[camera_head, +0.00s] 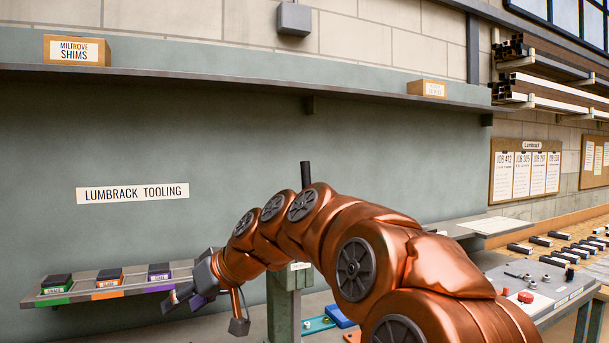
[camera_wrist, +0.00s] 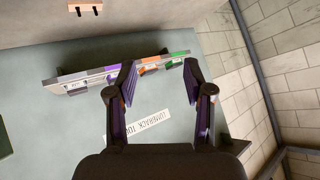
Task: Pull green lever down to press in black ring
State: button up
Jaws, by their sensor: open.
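My gripper (camera_head: 183,300) is open and empty at lower left in the head view, in front of the tooling shelf. Its two dark fingers are spread apart in the wrist view (camera_wrist: 160,72), with nothing between them. A grey-green upright post (camera_head: 284,305), perhaps part of the press, stands behind my copper arm. A black vertical rod (camera_head: 306,174) shows above the arm; I cannot tell what it belongs to. I cannot make out a green lever or a black ring in either view. My arm hides much of the middle.
A small shelf (camera_head: 92,297) holds dark blocks over green (camera_head: 57,290), orange (camera_head: 108,283) and purple (camera_head: 160,276) labels. It also shows in the wrist view (camera_wrist: 60,78). A long wall shelf (camera_head: 220,77) runs above. A bench with a red button (camera_head: 525,297) is at right.

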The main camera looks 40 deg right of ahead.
jog(key=w+d+r+t+h, duration=0.1)
jog(key=w+d+r+t, duration=0.3)
jog(key=d+r, duration=0.55)
jog(key=m+t+h+b, duration=0.1)
jog(key=m+t+h, duration=0.2)
jog(key=t+h, duration=0.25)
send_near(308, 170)
jog(key=w, duration=0.4)
jog(key=shift+g+h, duration=0.25)
jog(key=shift+g, duration=0.1)
jog(key=shift+w+d+r+p, duration=0.1)
jog(key=shift+w+d+p, duration=0.25)
jog(key=shift+w, duration=0.85)
jog(key=shift+w+d+r+p, duration=0.15)
jog(key=shift+w+p, duration=0.35)
jog(key=shift+w, duration=0.65)
jog(key=shift+w+d+p, duration=0.2)
jog(key=shift+w+p, duration=0.2)
jog(key=shift+w, duration=0.8)
jog(key=shift+c, duration=0.3)
grip_shut()
